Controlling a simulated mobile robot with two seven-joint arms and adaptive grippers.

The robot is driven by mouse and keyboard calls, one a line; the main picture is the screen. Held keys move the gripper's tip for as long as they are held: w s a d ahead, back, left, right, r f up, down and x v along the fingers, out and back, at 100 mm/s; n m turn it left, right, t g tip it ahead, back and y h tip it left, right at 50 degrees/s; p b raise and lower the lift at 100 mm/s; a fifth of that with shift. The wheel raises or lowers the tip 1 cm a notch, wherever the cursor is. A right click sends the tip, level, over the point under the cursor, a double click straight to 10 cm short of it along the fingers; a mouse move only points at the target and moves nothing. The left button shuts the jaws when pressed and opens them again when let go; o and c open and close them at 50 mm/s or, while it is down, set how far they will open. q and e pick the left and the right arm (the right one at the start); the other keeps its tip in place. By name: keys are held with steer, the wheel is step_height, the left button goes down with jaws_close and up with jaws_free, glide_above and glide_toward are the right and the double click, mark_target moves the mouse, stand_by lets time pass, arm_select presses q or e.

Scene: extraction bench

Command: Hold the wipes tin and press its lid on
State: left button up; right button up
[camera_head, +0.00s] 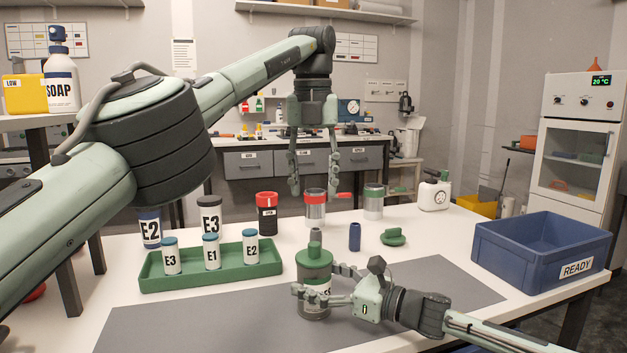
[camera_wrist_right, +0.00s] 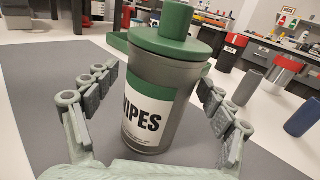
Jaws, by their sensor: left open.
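The wipes tin (camera_head: 316,308), a grey can with a green and white label, stands upright on the grey mat; it also shows in the right wrist view (camera_wrist_right: 150,112). Its green lid (camera_head: 314,262) sits on top, with a raised knob in the right wrist view (camera_wrist_right: 172,38). I cannot tell whether the lid is fully seated. My right gripper (camera_head: 318,282) has its fingers on either side of the tin; whether they grip it is unclear. My left gripper (camera_head: 315,190) is open and empty, pointing down, above and behind the tin.
A green rack (camera_head: 212,277) with small bottles stands left of the tin. Behind are a grey cylinder (camera_wrist_right: 251,82), a blue cylinder (camera_head: 354,238), a green lid-like piece (camera_head: 394,238) and several jars. A blue READY crate (camera_head: 540,250) stands right. The mat (camera_head: 200,325) is otherwise clear.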

steer(key=shift+d, duration=0.1)
steer(key=v, duration=1.2)
